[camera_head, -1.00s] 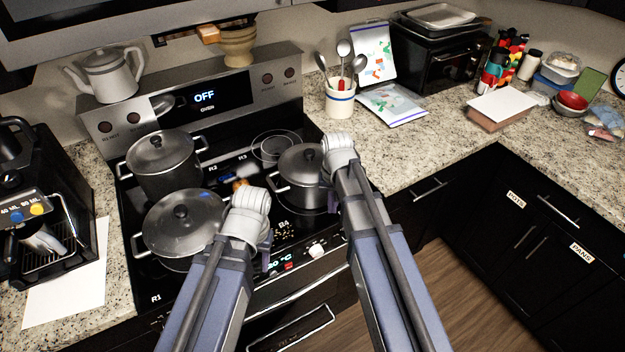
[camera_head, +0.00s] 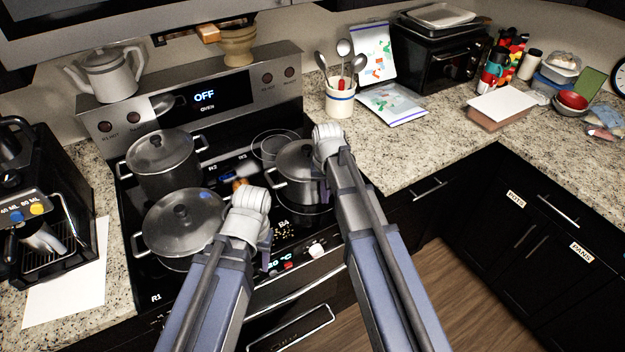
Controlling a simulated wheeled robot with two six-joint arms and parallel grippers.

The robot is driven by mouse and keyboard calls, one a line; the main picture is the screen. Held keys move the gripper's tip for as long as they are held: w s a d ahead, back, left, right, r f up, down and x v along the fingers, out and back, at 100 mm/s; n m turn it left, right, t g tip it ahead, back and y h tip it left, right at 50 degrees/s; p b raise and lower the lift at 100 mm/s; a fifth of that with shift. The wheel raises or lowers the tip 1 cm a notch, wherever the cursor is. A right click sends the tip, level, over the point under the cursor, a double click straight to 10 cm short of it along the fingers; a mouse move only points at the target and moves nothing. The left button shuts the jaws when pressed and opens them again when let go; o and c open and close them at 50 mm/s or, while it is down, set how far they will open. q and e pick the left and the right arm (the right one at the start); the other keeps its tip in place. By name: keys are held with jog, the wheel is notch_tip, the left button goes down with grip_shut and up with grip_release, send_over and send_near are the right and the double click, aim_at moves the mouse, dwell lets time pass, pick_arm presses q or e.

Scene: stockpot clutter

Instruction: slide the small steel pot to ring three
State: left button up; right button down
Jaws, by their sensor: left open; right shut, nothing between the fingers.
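The small steel pot (camera_head: 294,162), lidded with a dark knob, stands on the right side of the black cooktop, between ring three (camera_head: 266,143) at the back and the R4 label (camera_head: 284,222) at the front. In the picture it overlaps the front right part of ring three. My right gripper (camera_head: 325,190) is shut and empty at the pot's right front side; whether it touches the pot is hidden by my wrist. My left gripper (camera_head: 265,244) is open near the front of the stove, left of the R4 label; its fingers are mostly hidden.
A large lidded pot (camera_head: 160,165) stands at the back left of the cooktop. A lidded pan (camera_head: 180,225) stands at the front left. A small orange-brown item (camera_head: 239,184) lies mid-cooktop. A utensil crock (camera_head: 340,100) stands on the counter behind right.

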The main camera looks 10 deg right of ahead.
aim_at(294, 143)
jog(key=shift+w+a, duration=1.35)
jog(key=shift+w, duration=2.35)
jog(key=shift+w+a, duration=1.35)
jog(key=shift+w, duration=2.4)
jog(key=shift+w+a, duration=1.35)
jog(key=shift+w, duration=2.35)
jog(key=shift+s+d, duration=0.3)
jog(key=shift+s, duration=0.5)
jog(key=shift+s+d, duration=0.3)
jog(key=shift+s, duration=0.55)
jog(key=shift+s+d, duration=0.3)
jog(key=shift+s, duration=0.5)
notch_tip(294, 143, up, 10)
jog(key=p, duration=1)
jog(key=shift+r, duration=0.1)
